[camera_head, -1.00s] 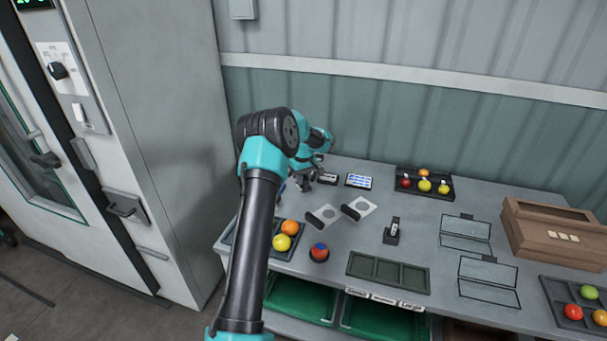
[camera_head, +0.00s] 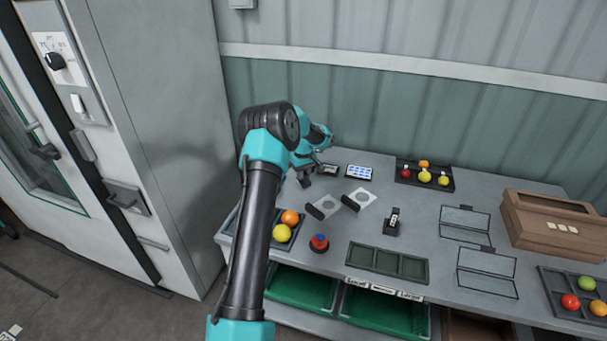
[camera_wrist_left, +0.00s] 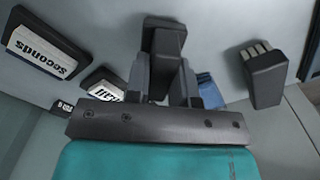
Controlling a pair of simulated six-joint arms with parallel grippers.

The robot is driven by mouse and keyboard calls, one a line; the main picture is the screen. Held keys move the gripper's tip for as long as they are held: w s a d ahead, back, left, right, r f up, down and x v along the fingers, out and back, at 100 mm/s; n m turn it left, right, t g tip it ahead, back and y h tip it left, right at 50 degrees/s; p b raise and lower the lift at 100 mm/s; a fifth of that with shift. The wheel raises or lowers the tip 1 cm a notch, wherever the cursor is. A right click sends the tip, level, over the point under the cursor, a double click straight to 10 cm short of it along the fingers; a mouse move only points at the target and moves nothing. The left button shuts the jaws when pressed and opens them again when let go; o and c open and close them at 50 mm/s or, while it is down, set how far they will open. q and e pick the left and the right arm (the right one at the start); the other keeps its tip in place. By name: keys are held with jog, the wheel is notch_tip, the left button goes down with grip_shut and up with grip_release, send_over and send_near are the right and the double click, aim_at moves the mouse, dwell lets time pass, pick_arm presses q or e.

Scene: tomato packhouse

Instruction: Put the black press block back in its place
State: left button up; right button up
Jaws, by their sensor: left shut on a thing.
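In the left wrist view my left gripper (camera_wrist_left: 166,80) is shut on a black block (camera_wrist_left: 166,35), which stands up between the two fingers. The block's far end points away from the wrist. In the head view my left gripper (camera_head: 307,178) is over the back left of the bench, just left of a small dark device and a tablet. The held block cannot be made out clearly there. I cannot tell whether the block touches the bench. My right gripper is in neither current view.
The wrist view shows a "seconds" label block (camera_wrist_left: 45,48), a second label block (camera_wrist_left: 105,88) and a dark block with pale bars (camera_wrist_left: 264,78). On the bench are a tablet (camera_head: 359,173), two pale plates with black handles (camera_head: 362,199), a black stand (camera_head: 392,226) and an empty tray (camera_head: 388,263).

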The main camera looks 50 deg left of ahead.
pick_arm(q)
jog(key=shift+f, duration=0.35)
jog(key=o, duration=0.9)
jog(key=shift+c, duration=0.6)
jog(key=shift+c, duration=1.1)
jog(key=shift+r, duration=3.5)
